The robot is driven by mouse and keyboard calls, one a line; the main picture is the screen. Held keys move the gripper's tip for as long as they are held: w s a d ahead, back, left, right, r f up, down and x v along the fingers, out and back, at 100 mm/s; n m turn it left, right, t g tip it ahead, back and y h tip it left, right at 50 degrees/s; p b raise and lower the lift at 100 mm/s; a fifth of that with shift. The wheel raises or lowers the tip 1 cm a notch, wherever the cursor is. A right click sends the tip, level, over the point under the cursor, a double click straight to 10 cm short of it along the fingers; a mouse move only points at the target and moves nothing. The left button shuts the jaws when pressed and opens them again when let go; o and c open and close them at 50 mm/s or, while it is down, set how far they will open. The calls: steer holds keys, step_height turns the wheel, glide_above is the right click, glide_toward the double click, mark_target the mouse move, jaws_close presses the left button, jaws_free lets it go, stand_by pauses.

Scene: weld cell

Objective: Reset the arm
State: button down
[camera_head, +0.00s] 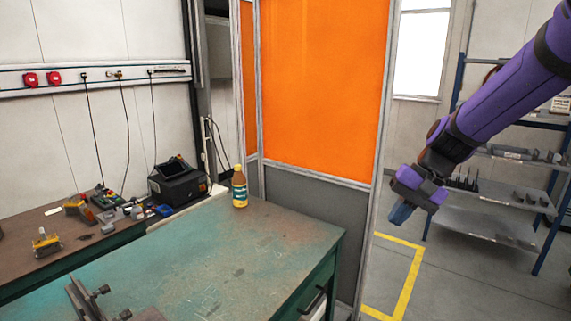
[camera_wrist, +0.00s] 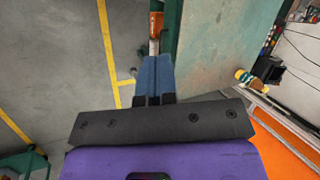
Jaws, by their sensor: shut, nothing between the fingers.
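My purple arm reaches in from the upper right in the head view, and my gripper (camera_head: 401,213) hangs at its lower end. The gripper is in the air to the right of the green table (camera_head: 222,262), apart from it. In the wrist view the blue fingers of my gripper (camera_wrist: 153,62) are together, with nothing seen held between them. The wrist view shows the floor on the left and the table top on the right of the fingers.
A bottle with a yellow cap (camera_head: 239,187) stands at the table's far edge. An orange screen (camera_head: 325,85) rises behind it. A metal shelf (camera_head: 495,220) stands behind my arm. A workbench (camera_head: 60,242) with tools is at left. Floor by the yellow line (camera_head: 411,280) is clear.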

steer(key=s+d+r+n+t+h, duration=0.1)
steer(key=s+r, duration=0.4)
steer(key=s, duration=0.5)
steer(key=s+d+r+n+t+h, duration=0.2)
steer(key=s+d+r+t+h, duration=0.2)
steer(key=s, duration=0.7)
steer(key=shift+s+d+r+n+h, duration=0.3)
steer(key=shift+d+r, duration=0.5)
steer(key=shift+d, duration=0.3)
